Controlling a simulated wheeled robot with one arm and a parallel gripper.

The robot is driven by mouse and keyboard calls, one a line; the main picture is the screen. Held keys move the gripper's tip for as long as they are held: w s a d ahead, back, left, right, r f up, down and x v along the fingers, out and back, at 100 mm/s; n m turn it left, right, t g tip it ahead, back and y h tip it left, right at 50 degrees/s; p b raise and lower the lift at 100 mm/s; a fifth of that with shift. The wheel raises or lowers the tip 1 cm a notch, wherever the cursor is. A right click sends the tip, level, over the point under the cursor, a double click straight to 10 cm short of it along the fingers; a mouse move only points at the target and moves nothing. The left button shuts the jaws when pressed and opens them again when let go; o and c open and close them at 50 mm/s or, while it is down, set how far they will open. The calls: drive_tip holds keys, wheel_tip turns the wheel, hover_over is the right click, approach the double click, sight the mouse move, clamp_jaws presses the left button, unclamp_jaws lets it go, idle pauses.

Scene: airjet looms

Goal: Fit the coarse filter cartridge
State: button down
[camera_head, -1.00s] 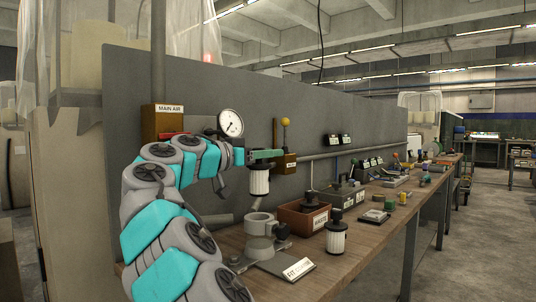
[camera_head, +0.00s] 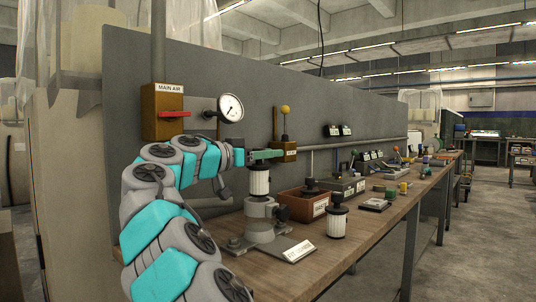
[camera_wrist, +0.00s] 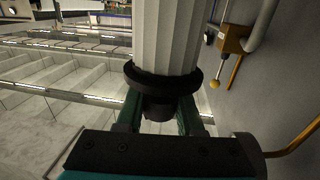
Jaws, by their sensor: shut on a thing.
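My gripper (camera_head: 264,155) is shut on the black end piece of a white pleated filter cartridge (camera_head: 259,183), which hangs upright below it. In the wrist view the pleated body (camera_wrist: 168,38) and black collar (camera_wrist: 163,80) show beyond my gripper's fingers (camera_wrist: 160,110). The cartridge's lower end is at the mouth of a grey round housing (camera_head: 261,219) on the bench. I cannot tell whether it is just above the rim or slightly inside. A second white pleated cartridge (camera_head: 336,220) with a black top stands on the bench to the right.
A sign plate (camera_head: 291,251) lies before the housing. A brown bin (camera_head: 303,203) stands behind, to its right. A grey panel (camera_head: 350,105) rises behind the bench (camera_head: 340,258), carrying a gauge (camera_head: 230,108) and a red-handled main air valve (camera_head: 163,112). Several small items lie farther right.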

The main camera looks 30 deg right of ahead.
sight(251, 187)
drive_tip(key=shift+f, duration=0.1)
drive_tip(key=shift+f+b, duration=3.85)
drive_tip(key=shift+b, duration=0.05)
drive_tip(key=shift+c, duration=2.3)
unclamp_jaws()
drive_tip(key=shift+a, duration=0.1)
drive_tip(key=shift+v, duration=3.85)
